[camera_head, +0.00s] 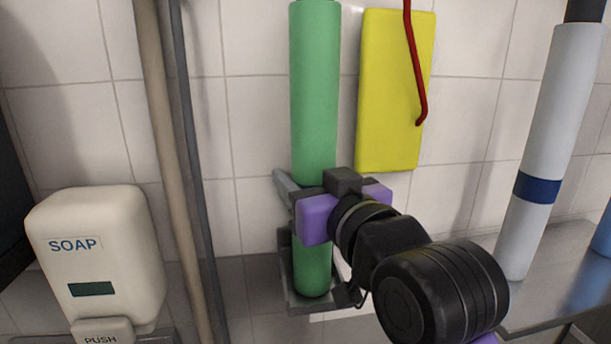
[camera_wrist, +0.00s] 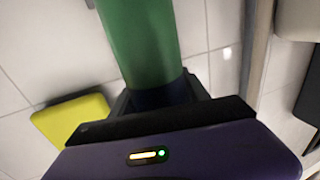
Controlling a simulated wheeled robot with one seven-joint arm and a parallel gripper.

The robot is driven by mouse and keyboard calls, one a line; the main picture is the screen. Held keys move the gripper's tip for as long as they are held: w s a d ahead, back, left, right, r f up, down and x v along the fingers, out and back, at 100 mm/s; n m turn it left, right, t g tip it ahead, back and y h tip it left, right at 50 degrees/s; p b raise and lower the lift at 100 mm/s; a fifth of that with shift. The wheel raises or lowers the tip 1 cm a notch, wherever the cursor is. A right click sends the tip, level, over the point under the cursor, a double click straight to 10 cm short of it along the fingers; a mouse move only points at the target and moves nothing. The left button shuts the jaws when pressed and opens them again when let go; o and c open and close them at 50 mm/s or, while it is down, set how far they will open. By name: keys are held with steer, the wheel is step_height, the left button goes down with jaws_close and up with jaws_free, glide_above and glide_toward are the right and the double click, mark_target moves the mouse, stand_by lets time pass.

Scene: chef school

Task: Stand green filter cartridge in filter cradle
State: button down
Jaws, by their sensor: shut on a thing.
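The green filter cartridge (camera_head: 314,95) is a long cylinder standing upright in front of the tiled wall in the head view. My gripper (camera_head: 318,200) is shut around its lower half. The filter cradle (camera_head: 288,290) is a grey bracket at the wall. The cartridge's lower end is at the cradle's base and appears to be within it; whether it touches the base is not clear. The cartridge also shows in the wrist view (camera_wrist: 140,40), running up from my gripper (camera_wrist: 160,98). My gripper and wrist hide part of the cradle.
A yellow block (camera_head: 393,110) and a red hooked rod (camera_head: 414,75) are right of the cartridge. A white cylinder with a blue band (camera_head: 552,140) stands farther right. A soap dispenser (camera_head: 95,255) and vertical pipes (camera_head: 168,150) are on the left.

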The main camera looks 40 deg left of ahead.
steer(key=shift+r, duration=0.15)
steer(key=shift+c, duration=2.3)
jaws_free()
steer(key=shift+f, duration=0.3)
steer(key=b+v, duration=0.2)
steer(key=v, duration=0.6)
steer(key=shift+r, duration=0.2)
steer(key=shift+a, duration=0.1)
